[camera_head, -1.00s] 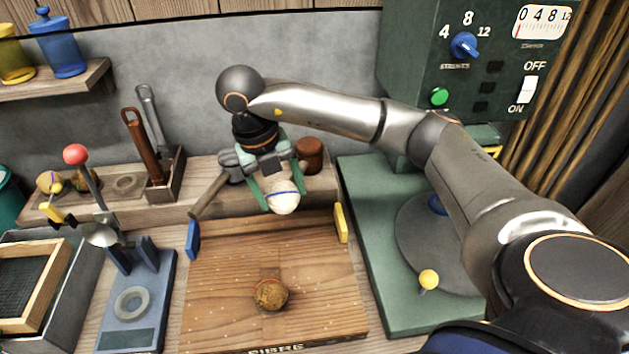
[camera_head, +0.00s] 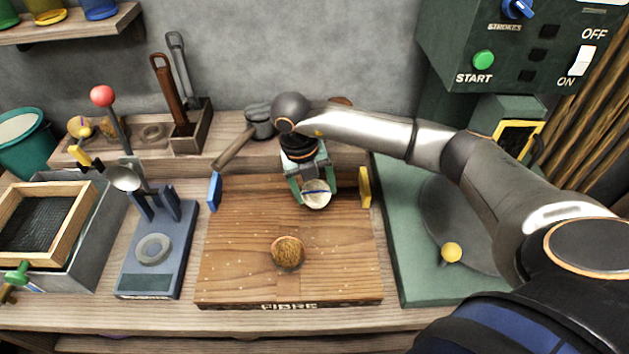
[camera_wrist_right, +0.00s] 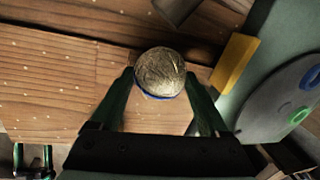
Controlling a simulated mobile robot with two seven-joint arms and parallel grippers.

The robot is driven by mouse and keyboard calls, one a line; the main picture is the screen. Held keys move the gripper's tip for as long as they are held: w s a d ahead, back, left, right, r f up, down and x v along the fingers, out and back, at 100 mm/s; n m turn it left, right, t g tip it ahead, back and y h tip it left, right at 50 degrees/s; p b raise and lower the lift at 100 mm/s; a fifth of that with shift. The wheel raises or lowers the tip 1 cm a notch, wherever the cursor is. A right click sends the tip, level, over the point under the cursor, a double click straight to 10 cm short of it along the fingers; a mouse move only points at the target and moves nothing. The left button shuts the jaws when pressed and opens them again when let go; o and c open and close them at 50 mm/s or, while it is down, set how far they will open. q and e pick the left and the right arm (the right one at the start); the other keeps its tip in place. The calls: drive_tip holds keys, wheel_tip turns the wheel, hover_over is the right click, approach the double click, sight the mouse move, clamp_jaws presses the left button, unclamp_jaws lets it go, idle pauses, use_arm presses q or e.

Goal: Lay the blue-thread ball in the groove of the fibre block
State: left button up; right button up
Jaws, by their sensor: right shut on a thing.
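My right gripper (camera_head: 314,188) is shut on a pale ball with a blue thread (camera_head: 316,199). It holds the ball over the back part of the fibre block, a wooden board (camera_head: 235,250) marked FIBRE. In the right wrist view the ball (camera_wrist_right: 160,72) sits between the green fingertips of the right gripper (camera_wrist_right: 160,85), with the blue thread along its lower edge. I cannot tell whether the ball touches the block. A brown round ball (camera_head: 288,252) rests near the block's middle. I cannot make out the groove clearly. My left gripper is not in the head view.
A blue tab (camera_head: 215,191) and a yellow tab (camera_head: 364,187) stand at the block's back corners. A mallet (camera_head: 240,140) leans behind it. The block's front is clear.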

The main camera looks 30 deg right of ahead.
sight(314, 181)
drive_tip(key=w+d, duration=0.1)
drive_tip(key=w+f, duration=0.1)
drive_tip(key=shift+w+d, duration=0.35)
drive_tip(key=shift+f, duration=0.1)
drive_tip(key=shift+f, duration=0.3)
drive_tip(key=o, duration=1.3)
wheel_tip(314, 181, up, 12)
drive_tip(key=a, duration=0.2)
drive_tip(key=shift+w+r, duration=0.25)
drive_tip(key=shift+w, duration=0.15)
drive_tip(key=shift+a, duration=0.1)
